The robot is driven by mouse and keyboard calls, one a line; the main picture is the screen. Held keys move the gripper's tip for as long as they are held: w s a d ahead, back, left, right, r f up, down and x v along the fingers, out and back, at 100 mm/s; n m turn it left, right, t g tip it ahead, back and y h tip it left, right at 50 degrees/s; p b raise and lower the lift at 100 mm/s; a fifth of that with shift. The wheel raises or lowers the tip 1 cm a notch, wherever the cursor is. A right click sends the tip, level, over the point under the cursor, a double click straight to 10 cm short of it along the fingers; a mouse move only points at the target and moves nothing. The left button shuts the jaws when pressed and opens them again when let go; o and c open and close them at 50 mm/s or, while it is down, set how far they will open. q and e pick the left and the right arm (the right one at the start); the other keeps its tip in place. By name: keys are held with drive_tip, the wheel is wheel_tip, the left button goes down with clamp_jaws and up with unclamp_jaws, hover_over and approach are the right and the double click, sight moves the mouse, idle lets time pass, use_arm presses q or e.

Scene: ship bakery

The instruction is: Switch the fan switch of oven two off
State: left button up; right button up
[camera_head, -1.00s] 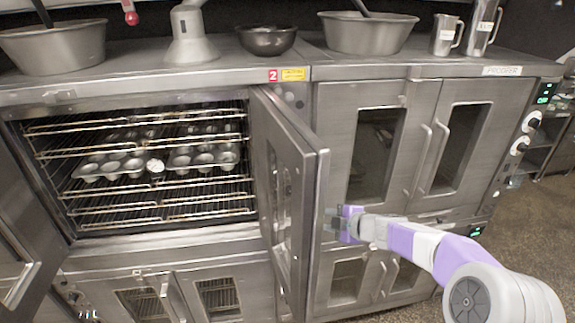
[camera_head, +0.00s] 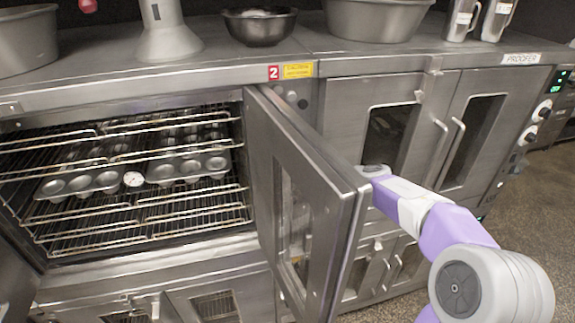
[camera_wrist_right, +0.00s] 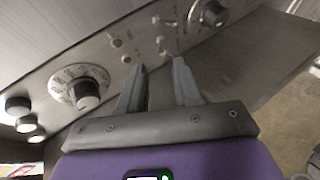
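Oven two has a red "2" label (camera_head: 273,72), and its right door (camera_head: 300,190) stands open. In the head view only the top of its control panel (camera_head: 291,97) shows; the door hides the rest. In the right wrist view the panel (camera_wrist_right: 135,22) shows small lamps (camera_wrist_right: 127,59) and small metal toggles (camera_wrist_right: 161,40). I cannot tell which toggle is the fan switch or its position. My right gripper (camera_wrist_right: 158,72) is open and empty, its fingertips close below the lamps and toggles. The door hides it in the head view. My left gripper is out of view.
A large dial (camera_wrist_right: 84,90) and a second knob (camera_wrist_right: 208,14) flank the toggles. Muffin tins (camera_head: 188,168) sit on the oven racks. The proofer (camera_head: 400,130) stands right of the open door. Bowls and jugs stand on top.

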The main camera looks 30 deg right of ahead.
drive_tip(key=x, duration=0.5)
drive_tip(key=shift+w+a+f+b, duration=0.2)
drive_tip(key=shift+w+b, duration=0.05)
drive_tip(key=shift+b, duration=0.1)
drive_tip(key=shift+w, duration=0.15)
clamp_jaws()
drive_tip(key=shift+f, duration=0.1)
